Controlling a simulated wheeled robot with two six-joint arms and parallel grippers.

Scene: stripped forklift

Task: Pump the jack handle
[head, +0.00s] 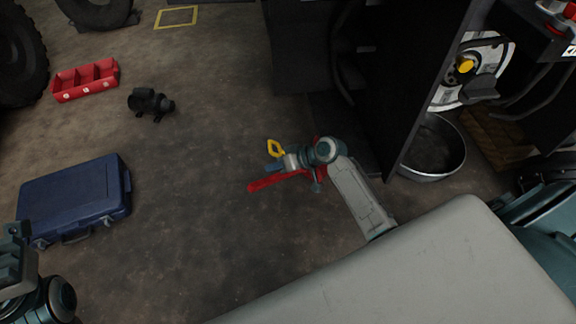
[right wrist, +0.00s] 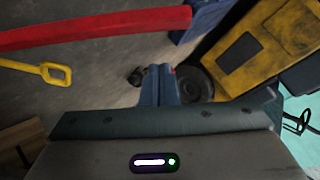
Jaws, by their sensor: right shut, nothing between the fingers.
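A yellow bar with a loop grip (head: 275,148), which looks like the jack handle, shows beside my right gripper in the head view. It also shows at the left of the right wrist view (right wrist: 57,74). A long red bar (head: 268,183), seemingly part of the jack, lies just below the gripper in the head view and crosses the top left of the right wrist view (right wrist: 90,27). My right gripper (head: 274,167) is shut and empty, apart from the yellow grip. My arm hides the rest of the jack. My left gripper (head: 17,250) is partly cut off at the lower left.
A blue case (head: 75,195), a red tray (head: 85,80) and a dark motor-like part (head: 150,103) lie on the floor to the left. The black forklift body (head: 400,75) and a round metal pan (head: 437,147) stand to the right. The middle floor is clear.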

